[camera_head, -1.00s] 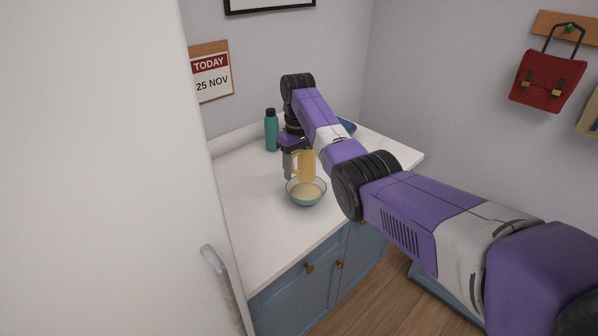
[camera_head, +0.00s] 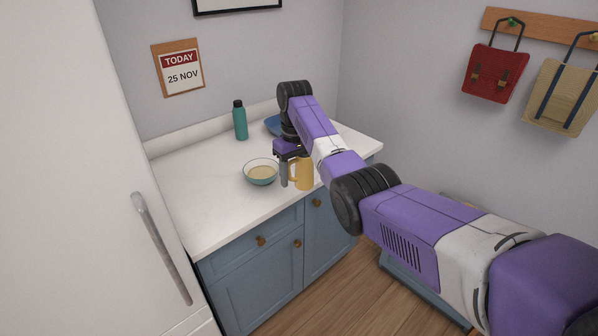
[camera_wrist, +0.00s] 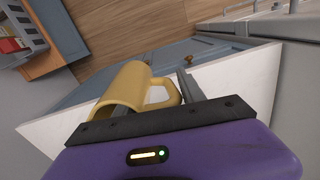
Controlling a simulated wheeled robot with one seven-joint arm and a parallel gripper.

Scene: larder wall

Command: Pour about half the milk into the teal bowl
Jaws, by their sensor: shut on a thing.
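The teal bowl (camera_head: 250,180) stands on the counter and holds a pale cream-coloured liquid. A yellow jug (camera_head: 305,175) is just right of the bowl, apart from it and roughly upright. My gripper (camera_head: 285,175) is shut on the jug's handle, on the side facing the bowl. In the wrist view the yellow jug (camera_wrist: 124,88) and its handle show beside my gripper's fingers (camera_wrist: 188,86). The jug's contents are hidden in both views. I cannot tell whether its base touches the counter.
A teal bottle (camera_head: 240,122) and a blue dish (camera_head: 273,125), partly hidden by my arm, stand farther back on the white counter (camera_head: 195,195). The counter's front edge is close to the jug. A tall white door with a handle (camera_head: 160,245) stands at the left.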

